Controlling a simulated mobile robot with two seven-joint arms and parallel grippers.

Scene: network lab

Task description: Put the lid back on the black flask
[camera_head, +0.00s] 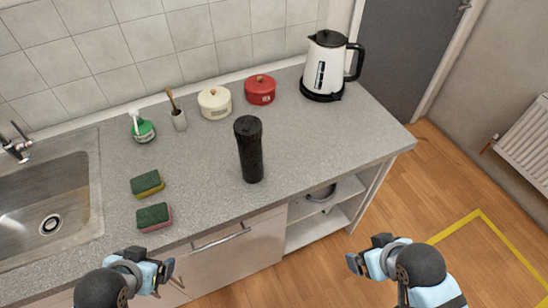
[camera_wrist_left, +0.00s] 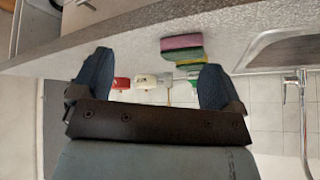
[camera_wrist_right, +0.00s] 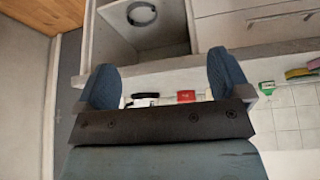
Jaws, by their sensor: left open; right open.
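The black flask (camera_head: 251,158) stands upright on the grey counter, near its front edge, in the head view. A slightly wider black cap-like part (camera_head: 247,127) sits at its top; I cannot tell whether it is a separate lid. No loose lid shows elsewhere. My left gripper (camera_head: 155,268) is open and empty at the counter's front, left of and nearer than the flask. My right gripper (camera_head: 367,253) is open and empty in front of the counter, right of the flask. Both show open in the left wrist view (camera_wrist_left: 152,80) and right wrist view (camera_wrist_right: 165,82).
Two green-topped sponges (camera_head: 147,183) (camera_head: 154,217) and a sink (camera_head: 95,190) are left of the flask. A soap bottle (camera_head: 142,129), brush holder (camera_head: 179,120), cream pot (camera_head: 215,103), red pot (camera_head: 260,90) and kettle (camera_head: 325,68) stand behind. Counter right of the flask is clear.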

